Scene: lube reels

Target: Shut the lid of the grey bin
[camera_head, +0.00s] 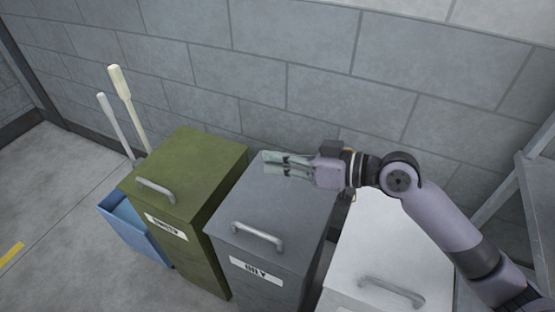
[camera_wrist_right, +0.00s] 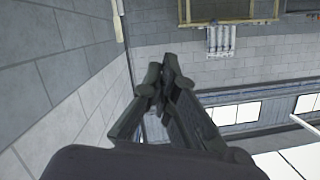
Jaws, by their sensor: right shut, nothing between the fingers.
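The grey bin (camera_head: 262,276) stands in the middle of the row, with a label on its front. Its lid (camera_head: 270,205) lies flat and looks closed on top, with a bar handle (camera_head: 258,237) near the front edge. My right gripper (camera_head: 268,164) is shut and empty, over the rear part of the lid near the wall. I cannot tell whether its fingers touch the lid. In the right wrist view the shut fingers (camera_wrist_right: 165,75) show with nothing between them. The bin does not show in that view. My left gripper is not in view.
A green bin (camera_head: 190,190) stands left of the grey bin, and a white bin (camera_head: 385,250) stands right. A blue container (camera_head: 133,230) with long-handled tools is at the far left. The block wall (camera_head: 300,80) is close behind. Open floor (camera_head: 60,230) lies at left.

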